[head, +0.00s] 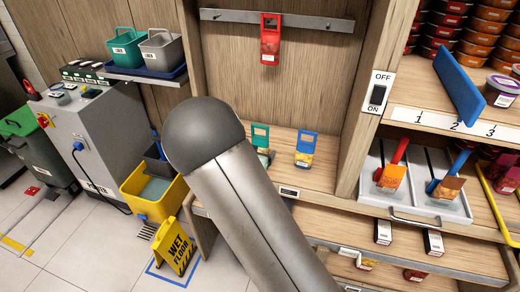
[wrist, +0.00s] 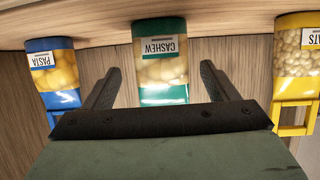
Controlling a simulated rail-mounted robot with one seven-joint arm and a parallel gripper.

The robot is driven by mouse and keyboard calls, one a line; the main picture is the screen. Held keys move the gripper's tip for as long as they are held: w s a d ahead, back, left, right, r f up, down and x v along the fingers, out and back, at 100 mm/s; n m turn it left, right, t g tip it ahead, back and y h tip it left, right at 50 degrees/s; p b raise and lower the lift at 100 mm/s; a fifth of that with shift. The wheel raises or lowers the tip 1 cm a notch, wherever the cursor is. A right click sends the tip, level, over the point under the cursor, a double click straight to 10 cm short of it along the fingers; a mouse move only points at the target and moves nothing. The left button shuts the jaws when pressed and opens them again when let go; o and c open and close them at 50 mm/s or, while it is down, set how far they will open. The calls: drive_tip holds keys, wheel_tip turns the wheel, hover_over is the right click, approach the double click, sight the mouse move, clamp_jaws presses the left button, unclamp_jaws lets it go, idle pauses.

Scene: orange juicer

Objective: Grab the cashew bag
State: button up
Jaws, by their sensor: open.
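The cashew bag (wrist: 160,60) is a green container with a clear front showing pale nuts and a white CASHEW label, upside down in the wrist view. My gripper (wrist: 160,70) is open, with one dark finger on each side of the bag and a visible gap on both sides. Its lower part is hidden behind the gripper body. In the head view, a green-handled bag (head: 260,137) on the wooden counter looks like the same one, partly hidden by my arm. My gripper is hidden there.
A blue pasta bag (wrist: 54,72) and a yellow bag (wrist: 297,62) flank the cashew bag, outside the fingers. In the head view, a red bag (head: 270,42) hangs on the rail above. A wooden divider (head: 365,100) stands to the right of the counter.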

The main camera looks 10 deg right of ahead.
sight(262, 148)
drive_tip(key=shift+p+x, duration=0.45)
drive_tip(key=shift+x, duration=2.3)
drive_tip(key=shift+a+f, duration=0.1)
drive_tip(key=c, duration=1.1)
